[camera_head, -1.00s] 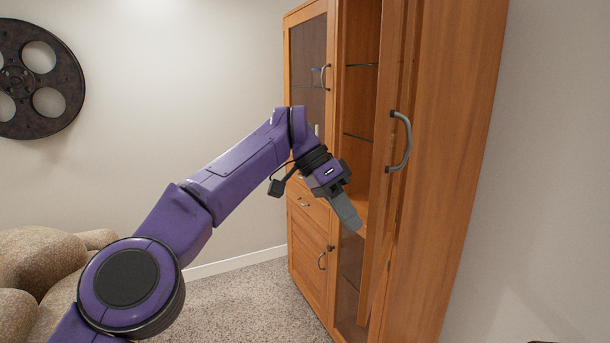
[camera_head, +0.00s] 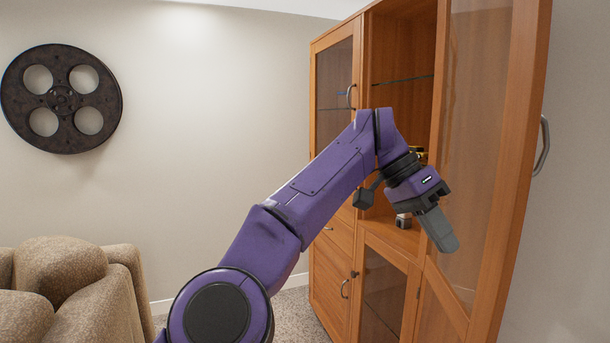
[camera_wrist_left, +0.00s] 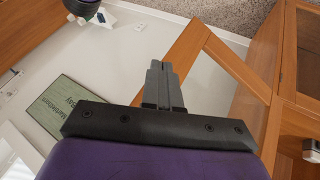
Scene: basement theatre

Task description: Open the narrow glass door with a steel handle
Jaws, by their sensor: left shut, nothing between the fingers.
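The narrow glass door (camera_head: 478,120) has a wooden frame and stands swung wide open at the right of the cabinet. Its steel handle (camera_head: 543,147) shows on the outer face at the far edge from the cabinet. My left gripper (camera_head: 442,236) is shut and empty; in the head view it lies in front of the door's inner face, apart from the handle. In the left wrist view the closed fingers (camera_wrist_left: 163,84) point toward the door's wooden frame (camera_wrist_left: 238,68). I cannot tell whether they touch the door. My right gripper is not in view.
The wooden cabinet (camera_head: 340,225) has another glass door (camera_head: 333,82) at left and a lower glass door (camera_head: 383,290), both shut. A small object (camera_head: 403,220) sits inside the open compartment. A tan armchair (camera_head: 60,275) stands at lower left; a film reel (camera_head: 62,98) hangs on the wall.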

